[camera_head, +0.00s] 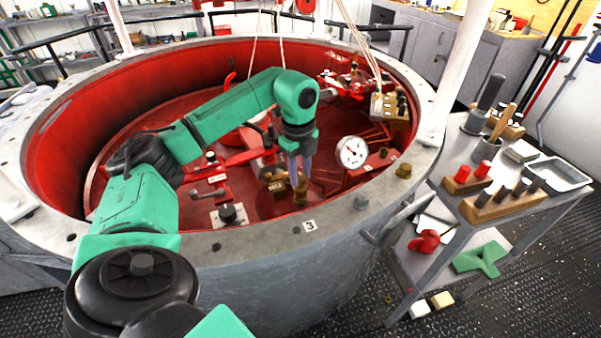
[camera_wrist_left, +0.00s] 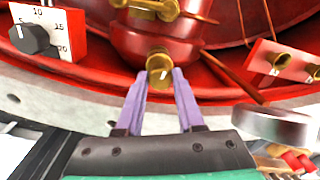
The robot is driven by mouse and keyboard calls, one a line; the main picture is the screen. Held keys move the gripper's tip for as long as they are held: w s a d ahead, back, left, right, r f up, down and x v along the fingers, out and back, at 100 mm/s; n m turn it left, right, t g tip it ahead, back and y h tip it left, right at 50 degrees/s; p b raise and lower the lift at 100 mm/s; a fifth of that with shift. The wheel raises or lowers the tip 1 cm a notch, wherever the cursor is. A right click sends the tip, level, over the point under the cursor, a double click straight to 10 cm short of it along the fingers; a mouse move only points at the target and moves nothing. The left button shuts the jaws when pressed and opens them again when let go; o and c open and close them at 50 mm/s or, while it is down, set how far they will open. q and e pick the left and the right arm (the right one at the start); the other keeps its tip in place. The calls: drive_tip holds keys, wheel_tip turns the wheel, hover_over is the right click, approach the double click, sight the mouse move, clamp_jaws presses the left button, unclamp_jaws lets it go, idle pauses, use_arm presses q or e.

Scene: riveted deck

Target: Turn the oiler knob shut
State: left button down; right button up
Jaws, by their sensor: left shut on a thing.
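The oiler knob is a small brass knob (camera_wrist_left: 160,66) at the front of a red rounded body, in the upper middle of the left wrist view. It also shows in the head view, low inside the red-lined ring. My left gripper (camera_head: 299,174) reaches down over the ring with its purple fingers pointing at the knob. In the left wrist view the fingertips (camera_wrist_left: 160,78) sit on both sides of the knob and are shut on it. Part of the knob is hidden by the fingers. My right gripper is in neither view.
A white dial gauge (camera_head: 352,152) stands just right of the gripper. A black knob on a scale plate (camera_head: 229,214) is to the left. The ring's grey rim (camera_head: 270,238) bounds the space. A tool cart (camera_head: 470,205) stands at the right.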

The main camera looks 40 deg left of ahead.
use_arm(q)
drive_tip(key=shift+r+m+p, duration=0.1)
drive_tip(key=shift+m+p, duration=0.5)
drive_tip(key=shift+m, duration=0.4)
drive_tip(key=m+p, duration=0.2)
drive_tip(key=m, duration=0.3)
drive_tip(key=m+p, duration=0.1)
drive_tip(key=m, duration=0.3)
drive_tip(key=shift+m+p, duration=0.3)
drive_tip(key=m, duration=0.4)
drive_tip(key=shift+h+p, duration=0.3)
drive_tip(key=shift+p, duration=0.05)
drive_tip(key=shift+m, duration=0.3)
drive_tip(key=c, duration=0.5)
unclamp_jaws()
